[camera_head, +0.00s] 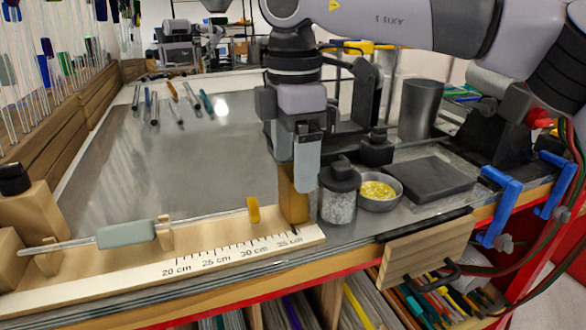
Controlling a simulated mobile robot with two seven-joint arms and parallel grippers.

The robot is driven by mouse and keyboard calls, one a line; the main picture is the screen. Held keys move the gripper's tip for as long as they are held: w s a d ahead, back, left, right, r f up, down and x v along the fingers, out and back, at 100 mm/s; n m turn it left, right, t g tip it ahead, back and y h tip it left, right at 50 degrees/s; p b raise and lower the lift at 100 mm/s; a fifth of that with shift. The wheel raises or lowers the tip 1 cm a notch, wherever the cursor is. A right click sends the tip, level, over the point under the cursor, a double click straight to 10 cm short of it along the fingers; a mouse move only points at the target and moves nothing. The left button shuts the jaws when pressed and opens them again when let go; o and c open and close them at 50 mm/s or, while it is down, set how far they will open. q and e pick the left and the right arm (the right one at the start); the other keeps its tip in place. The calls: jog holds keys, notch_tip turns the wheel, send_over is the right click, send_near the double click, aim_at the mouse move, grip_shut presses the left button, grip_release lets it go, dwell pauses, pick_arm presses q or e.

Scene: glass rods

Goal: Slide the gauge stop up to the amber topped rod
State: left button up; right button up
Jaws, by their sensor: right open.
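A wooden gauge board (215,277) with a printed centimetre scale runs along the bench front. The gauge stop, a tan-brown upright block (292,204), stands at its right end near the 35 cm mark. A thin glass rod (72,243) lies along the gauge, with a grey-green sleeve (125,234) on it. An amber piece (253,210) stands near its right end, left of the stop with a gap between. My right gripper (303,172) points down at the stop. It is open, its near finger partly hiding the block; I cannot tell whether it touches. My left gripper is not in view.
A lidded glass jar (338,192) and a bowl of yellow bits (380,190) stand close right of the stop. A dark slab (432,180) and blue clamps (497,206) lie beyond. Several rods lie at the back left. The mid-left metal bench top (190,165) is clear.

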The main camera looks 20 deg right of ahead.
jog(key=shift+f, duration=1.4)
jog(key=c, duration=1.4)
jog(key=shift+a, duration=1.35)
jog(key=shift+c, duration=0.2)
jog(key=o, duration=1.4)
jog(key=shift+o, duration=0.2)
jog(key=shift+r, duration=0.1)
notch_tip(320, 180, up, 7)
jog(key=shift+b, duration=0.35)
jog(key=shift+c, duration=0.3)
